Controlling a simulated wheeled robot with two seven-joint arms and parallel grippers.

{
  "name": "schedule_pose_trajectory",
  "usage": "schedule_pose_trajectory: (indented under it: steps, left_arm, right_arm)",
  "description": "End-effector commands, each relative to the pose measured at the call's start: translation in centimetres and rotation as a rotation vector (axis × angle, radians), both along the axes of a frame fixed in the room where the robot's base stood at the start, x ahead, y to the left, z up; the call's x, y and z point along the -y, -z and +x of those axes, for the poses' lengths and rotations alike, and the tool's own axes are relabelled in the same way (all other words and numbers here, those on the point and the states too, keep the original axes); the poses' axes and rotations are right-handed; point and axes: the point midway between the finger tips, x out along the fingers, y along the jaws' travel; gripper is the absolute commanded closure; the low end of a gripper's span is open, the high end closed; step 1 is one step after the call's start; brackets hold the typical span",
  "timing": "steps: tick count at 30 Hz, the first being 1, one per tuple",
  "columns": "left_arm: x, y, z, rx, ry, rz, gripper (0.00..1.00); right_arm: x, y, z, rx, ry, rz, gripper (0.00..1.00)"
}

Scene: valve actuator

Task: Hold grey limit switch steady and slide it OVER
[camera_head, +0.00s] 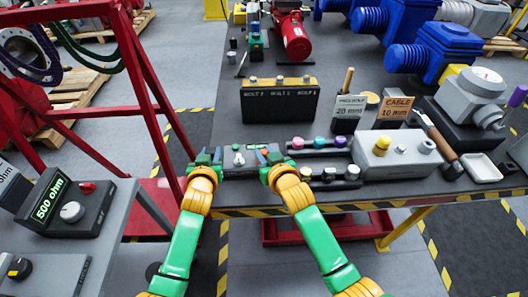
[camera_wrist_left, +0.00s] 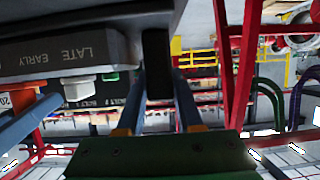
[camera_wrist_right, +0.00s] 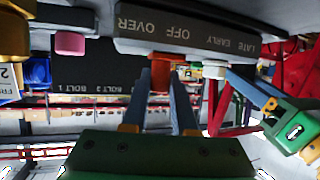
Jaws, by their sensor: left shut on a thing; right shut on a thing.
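The grey limit switch box (camera_head: 238,158) lies near the front table edge, with a white knob (camera_head: 238,160) in its middle. It is labelled LATE EARLY in the left wrist view (camera_wrist_left: 60,52) and also OVER OFF in the right wrist view (camera_wrist_right: 190,38). My left gripper (camera_head: 210,158) is at its left end, shut on a dark upright block (camera_wrist_left: 157,62) there. My right gripper (camera_head: 266,160) is near its right end, shut on a red piece (camera_wrist_right: 160,72) beside the OFF label. The fingers partly hide both held pieces.
To the right are a rail with coloured knobs (camera_head: 318,143) and a grey box with a yellow button (camera_head: 385,160). A black bolt holder (camera_head: 279,100) stands behind. A red frame (camera_head: 150,95) stands close to my left arm. The table between holder and switch is clear.

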Motion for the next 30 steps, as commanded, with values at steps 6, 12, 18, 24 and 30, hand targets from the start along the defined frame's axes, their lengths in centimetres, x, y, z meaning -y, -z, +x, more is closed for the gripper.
schedule_pose_trajectory:
  steps: [6,12,18,24,30]
  left_arm:
    - [0.0,0.3,-0.1,-0.008,-0.001,0.000,1.00]
    - [0.0,0.3,-0.1,-0.008,-0.001,-0.001,1.00]
    - [-0.1,0.3,-0.1,-0.008,-0.003,0.000,1.00]
    - [-0.2,0.3,-0.1,-0.009,-0.005,0.002,1.00]
    - [-0.1,0.3,-0.1,-0.008,-0.003,0.002,1.00]
  right_arm:
    - [0.3,0.1,0.0,-0.001,0.001,-0.002,1.00]
    - [3.1,0.1,0.1,-0.001,0.003,-0.005,1.00]
    - [3.6,0.1,0.1,0.000,0.002,-0.003,1.00]
    - [3.6,0.1,0.1,0.000,0.004,-0.004,0.55]
    - [3.5,0.0,0.1,0.000,0.002,-0.002,0.44]
